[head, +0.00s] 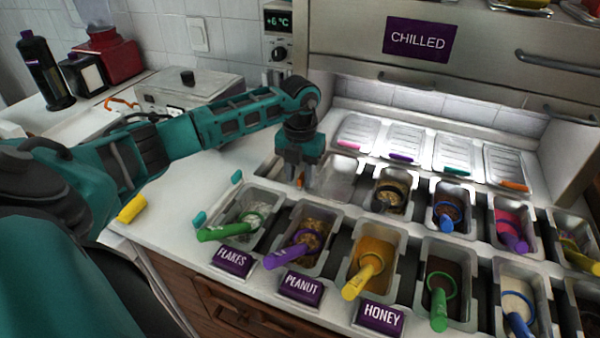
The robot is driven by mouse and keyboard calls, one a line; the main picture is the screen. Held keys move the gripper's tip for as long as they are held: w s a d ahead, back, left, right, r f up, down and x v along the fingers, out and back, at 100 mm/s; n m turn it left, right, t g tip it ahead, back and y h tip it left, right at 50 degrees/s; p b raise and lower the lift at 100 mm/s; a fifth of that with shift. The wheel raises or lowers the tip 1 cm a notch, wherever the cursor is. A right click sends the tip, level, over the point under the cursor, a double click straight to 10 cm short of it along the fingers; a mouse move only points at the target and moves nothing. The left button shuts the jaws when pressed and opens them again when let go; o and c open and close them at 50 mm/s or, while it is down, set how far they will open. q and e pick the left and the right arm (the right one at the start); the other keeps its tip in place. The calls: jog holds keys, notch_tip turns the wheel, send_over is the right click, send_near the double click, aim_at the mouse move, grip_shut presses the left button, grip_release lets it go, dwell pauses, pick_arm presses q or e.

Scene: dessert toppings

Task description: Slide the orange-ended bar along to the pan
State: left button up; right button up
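A small orange end (300,182), which looks like the end of the orange-ended bar, shows just below my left gripper. The rest of that bar is hidden or too small to make out. My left gripper (301,168) points down over the back left of the topping well, at or just above the orange end. I cannot tell whether its fingers touch or grip it. An empty steel pan (338,182) sits just right of the gripper in the back row. My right gripper is not in view.
Filled pans with coloured scoops, such as the flakes pan (246,216) and honey pan (376,253), crowd the front and right. Two teal ends (237,176) lie left of the well. Steel lids (405,142) lie behind. The white counter (175,190) at left is mostly clear.

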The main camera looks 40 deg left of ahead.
pick_arm(q)
notch_tip(320, 180, up, 13)
dwell(0.6)
jog(key=shift+f, duration=0.1)
dwell(0.4)
